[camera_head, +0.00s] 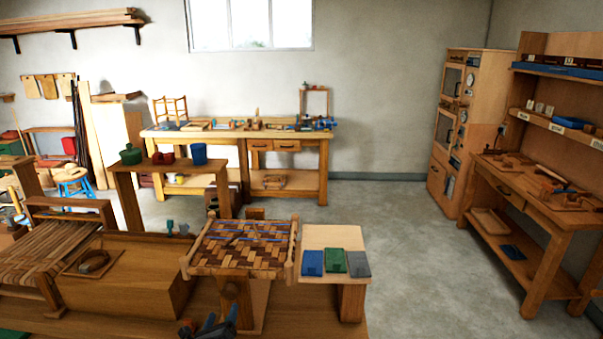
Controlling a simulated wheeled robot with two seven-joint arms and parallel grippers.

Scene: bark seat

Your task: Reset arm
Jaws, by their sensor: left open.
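My left gripper (211,323) shows at the bottom edge, low in front of the woven bark seat; its dark fingers are open, with nothing visible between them. Most of its arm is out of the frame. The bark seat (243,246) is a wooden frame with brown and tan checkered strips, and thin blue pieces lie on it. It stands apart from the gripper. My right gripper is not in view.
A small board with blue, green and grey blocks (334,262) adjoins the seat on the right. A wooden box (125,285) and another woven seat (45,250) stand left. A workbench (540,205) lines the right wall. Open floor (430,260) lies between.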

